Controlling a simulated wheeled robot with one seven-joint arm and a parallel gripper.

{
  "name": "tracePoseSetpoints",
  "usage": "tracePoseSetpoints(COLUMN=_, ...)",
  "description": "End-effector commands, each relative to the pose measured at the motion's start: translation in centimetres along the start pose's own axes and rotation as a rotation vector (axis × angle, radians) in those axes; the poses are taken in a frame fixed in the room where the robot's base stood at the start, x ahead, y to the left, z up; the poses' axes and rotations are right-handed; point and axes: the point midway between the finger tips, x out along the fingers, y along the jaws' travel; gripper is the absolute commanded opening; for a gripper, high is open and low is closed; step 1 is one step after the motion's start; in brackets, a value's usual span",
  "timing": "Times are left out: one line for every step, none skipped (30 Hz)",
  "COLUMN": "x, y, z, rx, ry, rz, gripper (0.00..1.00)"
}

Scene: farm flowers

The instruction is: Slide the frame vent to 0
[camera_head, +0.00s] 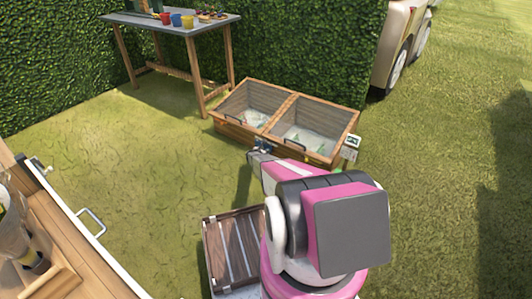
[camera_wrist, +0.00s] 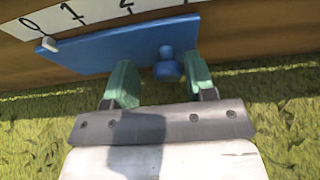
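The frame vent is a blue slide plate (camera_wrist: 115,48) with a round blue knob (camera_wrist: 168,66) and a white pointer (camera_wrist: 47,44) at its left end. The pointer sits just below the 0 on the white scale (camera_wrist: 85,12). My gripper (camera_wrist: 160,82) has its two green fingers on either side of the knob. A gap shows left of the knob; the right finger is close to it, and contact is unclear. In the head view, my gripper (camera_head: 258,155) is at the front wall of the wooden cold frame (camera_head: 235,132), largely hidden by my arm.
A potting table (camera_head: 178,24) with coloured pots stands at the back left, before a hedge. A slatted wooden crate (camera_head: 215,258) is beside my arm. A wooden bench or cabinet (camera_head: 65,250) is at the lower left. Open grass lies to the right.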

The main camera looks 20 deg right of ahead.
Motion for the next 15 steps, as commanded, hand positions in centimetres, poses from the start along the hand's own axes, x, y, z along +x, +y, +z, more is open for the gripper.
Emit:
tracePoseSetpoints(x=0.0, y=-0.1, z=0.0, rx=0.000, ry=0.000, rz=-0.001, gripper=0.54)
tracePoseSetpoints(x=0.1, y=-0.1, z=0.0, rx=0.000, ry=0.000, rz=-0.002, gripper=0.54)
tracePoseSetpoints(x=0.1, y=-0.1, z=0.0, rx=0.000, ry=-0.001, rz=-0.003, gripper=0.54)
tracePoseSetpoints(x=0.1, y=-0.1, z=0.0, rx=0.000, ry=-0.001, rz=-0.003, gripper=0.54)
tracePoseSetpoints(x=0.1, y=-0.2, z=0.0, rx=0.001, ry=-0.001, rz=-0.004, gripper=0.54)
tracePoseSetpoints(x=0.1, y=-0.2, z=0.0, rx=0.001, ry=-0.001, rz=-0.004, gripper=0.54)
tracePoseSetpoints(x=0.1, y=-0.2, z=0.0, rx=0.001, ry=-0.001, rz=-0.004, gripper=0.54)
tracePoseSetpoints(x=0.1, y=-0.2, z=0.0, rx=0.001, ry=-0.001, rz=-0.005, gripper=0.54)
tracePoseSetpoints(x=0.0, y=-0.2, z=0.0, rx=0.001, ry=-0.001, rz=-0.005, gripper=0.54)
tracePoseSetpoints(x=-0.1, y=-0.3, z=0.0, rx=0.001, ry=-0.001, rz=-0.005, gripper=0.54)
tracePoseSetpoints(x=-0.2, y=-0.3, z=0.0, rx=0.001, ry=-0.001, rz=-0.005, gripper=0.54)
tracePoseSetpoints(x=-0.4, y=-0.3, z=0.0, rx=0.001, ry=-0.001, rz=-0.005, gripper=0.54)
tracePoseSetpoints(x=-0.6, y=-0.3, z=0.0, rx=0.001, ry=-0.001, rz=-0.005, gripper=0.54)
tracePoseSetpoints(x=-0.8, y=-0.3, z=0.0, rx=0.001, ry=-0.001, rz=-0.005, gripper=0.54)
tracePoseSetpoints(x=-1.2, y=-0.3, z=0.0, rx=0.001, ry=-0.001, rz=-0.005, gripper=0.54)
